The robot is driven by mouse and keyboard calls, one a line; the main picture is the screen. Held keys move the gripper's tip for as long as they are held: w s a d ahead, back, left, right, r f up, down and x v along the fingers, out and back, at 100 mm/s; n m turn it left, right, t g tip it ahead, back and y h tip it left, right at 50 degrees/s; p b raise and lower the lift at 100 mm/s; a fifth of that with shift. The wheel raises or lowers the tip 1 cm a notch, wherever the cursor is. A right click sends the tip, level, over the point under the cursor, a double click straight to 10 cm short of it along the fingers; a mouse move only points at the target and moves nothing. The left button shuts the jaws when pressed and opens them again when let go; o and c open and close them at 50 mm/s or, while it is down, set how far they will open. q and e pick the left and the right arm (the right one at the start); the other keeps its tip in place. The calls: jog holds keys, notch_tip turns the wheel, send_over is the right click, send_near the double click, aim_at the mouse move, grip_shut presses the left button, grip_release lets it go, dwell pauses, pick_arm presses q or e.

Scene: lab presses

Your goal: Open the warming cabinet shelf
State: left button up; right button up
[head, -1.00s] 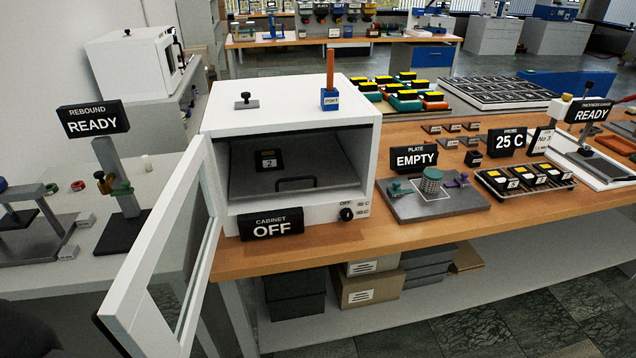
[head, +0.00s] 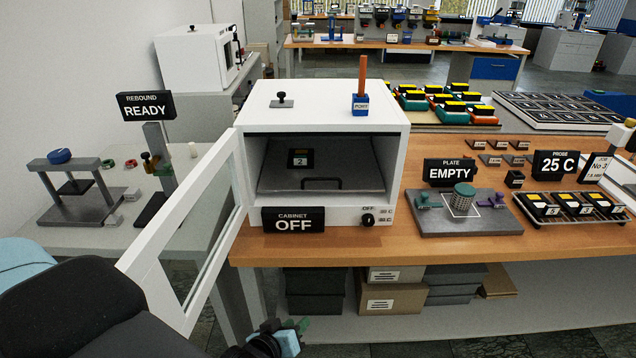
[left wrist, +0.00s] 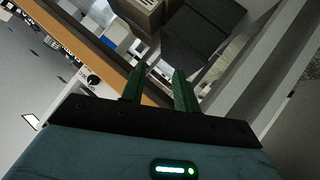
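The white warming cabinet (head: 396,165) stands on the wooden bench with its glazed door (head: 150,255) swung wide open to the left. Inside, a grey shelf (head: 375,178) with a dark bar handle (head: 337,180) on its front edge appears to lie within the cabinet. A small black block marked 2 (head: 300,158) sits on the shelf. My left gripper (head: 300,326) is low in front of the bench, below the cabinet and apart from it. In the left wrist view its green fingers (left wrist: 159,88) are spread with nothing between them. My right gripper is out of view.
A "CABINET OFF" sign (head: 293,220) and a knob (head: 367,220) are at the cabinet's lower front. Boxes (head: 393,299) sit under the bench. A plate fixture (head: 465,215) and a tray of blocks (head: 572,207) stand to the right. The open door borders the left side.

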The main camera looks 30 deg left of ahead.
pick_arm(q)
jog(key=w+a+r+n+t+y, duration=0.1)
jog(key=w+a+r+n, duration=0.2)
jog(key=w+r+n, duration=0.3)
jog(key=w+a+r+n+t+y+p, duration=0.1)
jog(key=w+a+r+n+t, duration=0.1)
jog(key=w+a+r+n, duration=0.2)
jog(key=w+r+n, duration=0.1)
jog(key=w+r, duration=0.3)
jog(key=r, duration=0.2)
jog(key=w+r+n, duration=0.2)
jog(key=w+r, duration=0.2)
jog(key=r, duration=0.2)
jog(key=shift+w+r+t, duration=0.2)
jog(key=shift+r+t, duration=0.1)
jog(key=shift+r, duration=0.1)
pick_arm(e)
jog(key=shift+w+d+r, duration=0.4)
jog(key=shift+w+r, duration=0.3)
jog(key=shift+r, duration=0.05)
pick_arm(q)
jog(key=shift+a, duration=0.1)
